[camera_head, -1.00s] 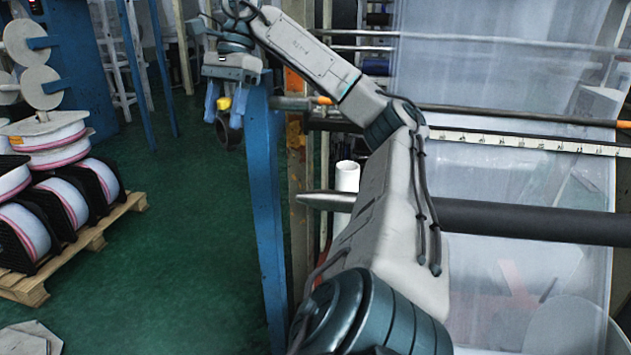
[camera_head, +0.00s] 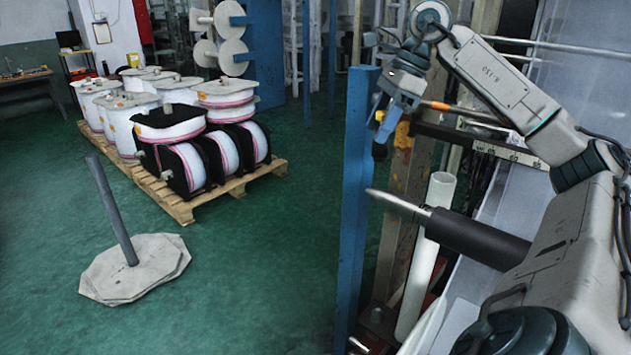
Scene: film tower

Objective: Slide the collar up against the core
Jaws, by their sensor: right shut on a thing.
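My right gripper (camera_head: 382,112) is at the upper right, above the pointed end of a horizontal metal shaft (camera_head: 400,206). It is shut on a small dark collar with a yellow part (camera_head: 379,117). The collar is apart from the shaft in the picture. A dark cylindrical core (camera_head: 478,238) sits around the shaft, with the bare tip sticking out to its left. My right arm hides the core's far end. My left gripper is not in view.
A blue post (camera_head: 355,190) stands close by the gripper and shaft tip. A white tube (camera_head: 425,260) leans below the shaft. A pallet (camera_head: 190,207) of white reels and a grey pole on a flat base (camera_head: 135,268) stand left on open green floor.

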